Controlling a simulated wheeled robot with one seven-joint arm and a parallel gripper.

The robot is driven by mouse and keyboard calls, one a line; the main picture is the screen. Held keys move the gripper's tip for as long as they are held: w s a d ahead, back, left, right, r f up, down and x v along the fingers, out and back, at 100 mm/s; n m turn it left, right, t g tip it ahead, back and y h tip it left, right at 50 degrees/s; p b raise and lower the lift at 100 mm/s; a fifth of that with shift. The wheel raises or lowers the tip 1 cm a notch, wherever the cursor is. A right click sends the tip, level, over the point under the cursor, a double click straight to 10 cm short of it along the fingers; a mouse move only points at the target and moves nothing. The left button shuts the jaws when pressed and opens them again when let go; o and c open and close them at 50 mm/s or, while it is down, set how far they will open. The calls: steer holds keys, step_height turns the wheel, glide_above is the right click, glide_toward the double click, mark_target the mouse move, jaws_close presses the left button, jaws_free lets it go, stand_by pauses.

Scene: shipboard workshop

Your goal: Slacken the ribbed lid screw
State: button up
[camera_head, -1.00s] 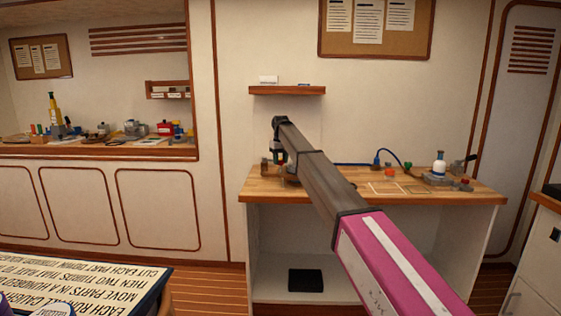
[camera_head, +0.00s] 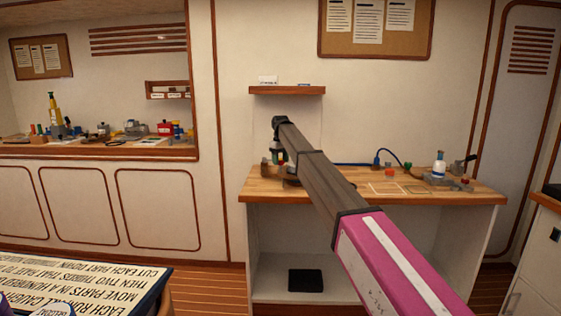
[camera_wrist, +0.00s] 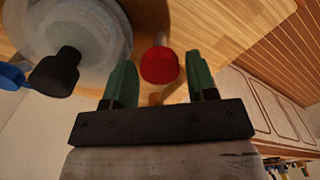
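My gripper (camera_wrist: 161,60) has two green fingers standing apart, and they hold nothing. A red rounded knob (camera_wrist: 160,66) on a thin stem shows between the fingertips in the wrist view, with a gap on both sides. Left of it is a large round grey lid-like part (camera_wrist: 85,25) with a black knob (camera_wrist: 55,73) at its edge. No ribs show clearly, so I cannot tell which knob is the ribbed lid screw. In the head view my gripper (camera_head: 278,154) is small, over the left end of the workbench (camera_head: 262,186), and my arm hides part of what lies there.
A blue part (camera_wrist: 12,76) lies at the left edge of the wrist view. A small shelf (camera_head: 287,90) hangs on the wall above.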

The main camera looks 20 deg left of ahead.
mark_target(280, 161)
steer(key=shift+o, duration=0.6)
steer(key=shift+r, duration=0.15)
step_height(280, 161, up, 10)
steer(key=shift+r, duration=0.25)
steer(key=shift+s, duration=0.1)
